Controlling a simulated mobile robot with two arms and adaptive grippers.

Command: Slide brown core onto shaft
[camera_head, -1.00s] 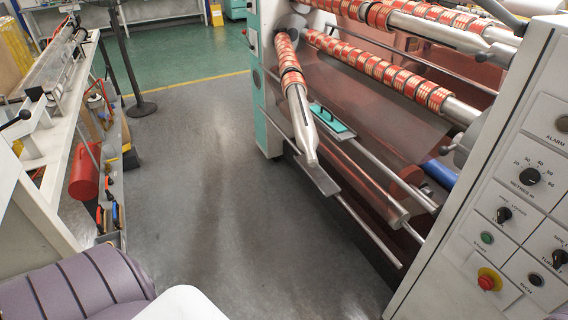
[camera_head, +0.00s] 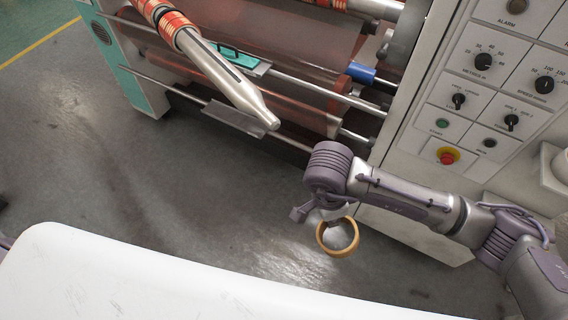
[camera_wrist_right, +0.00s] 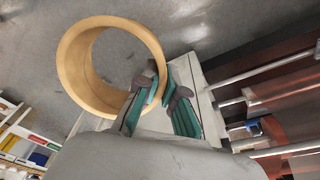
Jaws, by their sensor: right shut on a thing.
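The brown core (camera_head: 322,240) is a short tan ring, held in the air over the floor in the head view. My right gripper (camera_head: 334,214) is shut on its rim. In the right wrist view the core (camera_wrist_right: 72,62) shows large at upper left, its rim by the dark and teal fingers of the gripper (camera_wrist_right: 161,82). The shaft (camera_head: 225,76) is a bare metal bar with a tapered free end, pointing down and right. The core is below and right of the shaft tip, apart from it. My left gripper is not in view.
Red and gold rolls (camera_head: 172,20) sit farther up the shaft. Metal rods (camera_head: 300,90) and a grey plate (camera_head: 236,118) lie behind and below it. The control panel (camera_head: 470,95) stands at the right, close to my right arm. Grey floor (camera_head: 110,150) is open at the left.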

